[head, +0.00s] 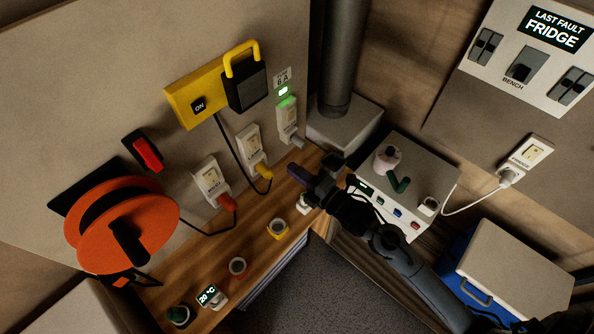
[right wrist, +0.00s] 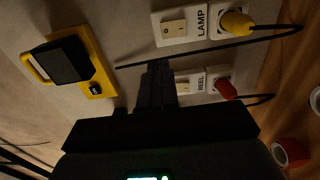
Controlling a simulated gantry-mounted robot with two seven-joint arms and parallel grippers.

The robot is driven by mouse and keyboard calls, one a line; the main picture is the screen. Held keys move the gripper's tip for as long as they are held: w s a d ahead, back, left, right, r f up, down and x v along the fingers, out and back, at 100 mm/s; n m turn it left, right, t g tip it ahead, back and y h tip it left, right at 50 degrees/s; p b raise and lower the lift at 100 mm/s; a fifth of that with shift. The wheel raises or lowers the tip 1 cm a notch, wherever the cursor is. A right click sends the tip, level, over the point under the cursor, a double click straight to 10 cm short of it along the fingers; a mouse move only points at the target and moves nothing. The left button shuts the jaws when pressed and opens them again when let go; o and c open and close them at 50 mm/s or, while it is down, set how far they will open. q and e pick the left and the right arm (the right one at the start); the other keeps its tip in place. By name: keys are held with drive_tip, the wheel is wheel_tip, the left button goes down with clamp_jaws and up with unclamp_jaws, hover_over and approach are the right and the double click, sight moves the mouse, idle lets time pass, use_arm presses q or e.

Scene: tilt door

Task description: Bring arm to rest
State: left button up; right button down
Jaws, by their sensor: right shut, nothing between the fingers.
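My right arm (head: 412,268) comes in from the lower right of the head view and reaches over the wooden worktop. Its black right gripper (head: 295,172) is shut and empty, with its tips toward the wall sockets. In the right wrist view the shut fingers (right wrist: 157,84) point at the wall, between the yellow box and the socket labelled REEL (right wrist: 190,83). How far the tips are from the wall is hard to tell. My left gripper is not in view.
An orange cable reel (head: 122,223), a yellow switch box (head: 195,95) and sockets with red and yellow plugs line the wall. A grey box with buttons (head: 418,170) stands beside my right arm. A blue cool box (head: 510,275) is at lower right. Open floor (head: 320,295) lies below.

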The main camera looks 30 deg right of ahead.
drive_tip(key=s+f+m+g+h, duration=0.2)
drive_tip(key=s+f+m+g, duration=0.3)
drive_tip(key=s, duration=0.3)
drive_tip(key=s+f+m+g+h, duration=0.2)
drive_tip(key=s+m+g, duration=0.2)
drive_tip(key=s+m, duration=0.45)
drive_tip(key=s+f+m+g+h, duration=0.1)
drive_tip(key=s+f+m+g, duration=0.4)
drive_tip(key=s, duration=0.4)
wheel_tip(320, 180, up, 25)
drive_tip(key=m+p, duration=0.1)
drive_tip(key=p, duration=2.3)
drive_tip(key=shift+w, duration=0.2)
drive_tip(key=shift+d, duration=0.2)
